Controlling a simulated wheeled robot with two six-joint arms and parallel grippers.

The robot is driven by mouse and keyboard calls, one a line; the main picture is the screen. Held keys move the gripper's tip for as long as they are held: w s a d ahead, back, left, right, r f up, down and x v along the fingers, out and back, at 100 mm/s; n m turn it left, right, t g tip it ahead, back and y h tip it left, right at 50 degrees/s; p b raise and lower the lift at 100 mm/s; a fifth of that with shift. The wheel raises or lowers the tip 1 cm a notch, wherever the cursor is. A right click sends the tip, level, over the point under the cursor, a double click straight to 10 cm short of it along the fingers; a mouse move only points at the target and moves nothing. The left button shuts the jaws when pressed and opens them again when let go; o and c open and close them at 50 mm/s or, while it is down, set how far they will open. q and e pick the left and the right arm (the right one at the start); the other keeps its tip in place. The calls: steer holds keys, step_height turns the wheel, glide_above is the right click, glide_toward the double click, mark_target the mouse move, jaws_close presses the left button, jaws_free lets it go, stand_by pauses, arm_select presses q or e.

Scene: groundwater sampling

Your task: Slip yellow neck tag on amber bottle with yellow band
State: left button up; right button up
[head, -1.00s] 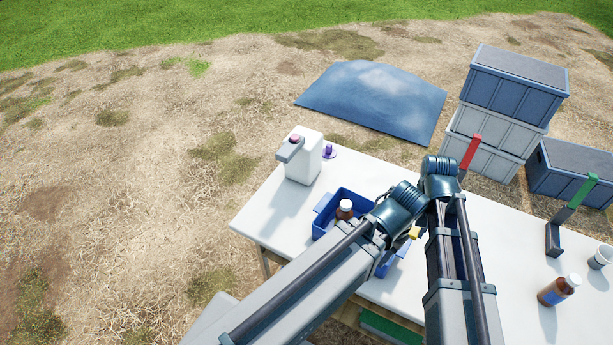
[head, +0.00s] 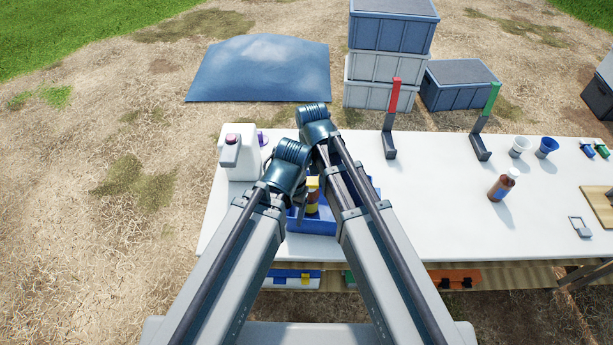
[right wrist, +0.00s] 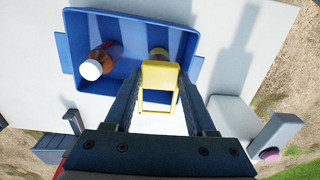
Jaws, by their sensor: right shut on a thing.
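My right gripper (right wrist: 158,98) is shut on the yellow neck tag (right wrist: 160,74), a yellow frame held between its fingers. The tag also shows between my arms in the head view (head: 312,182). Directly below it is the amber bottle with yellow band (head: 312,209), in the blue crate (right wrist: 130,22). In the right wrist view the tag covers most of this bottle (right wrist: 158,52). I cannot tell whether the tag is around its neck or just above it. My left gripper is hidden behind the arms.
A white jug (head: 238,155) stands left of the crate. Red (head: 393,120) and green (head: 484,125) stands and another amber bottle (head: 502,185) are to the right.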

steer(key=shift+f, duration=0.15)
steer(key=b, duration=0.5)
glide_toward(310, 195)
steer(key=shift+s+f, duration=1.1)
steer(key=shift+s, duration=0.2)
steer(key=shift+f, duration=0.2)
steer(key=shift+f+b, duration=1.55)
steer(key=shift+b, duration=0.15)
steer(key=shift+f, duration=0.15)
steer(key=o, duration=1.1)
steer(key=shift+c, duration=0.2)
steer(key=shift+r, duration=0.2)
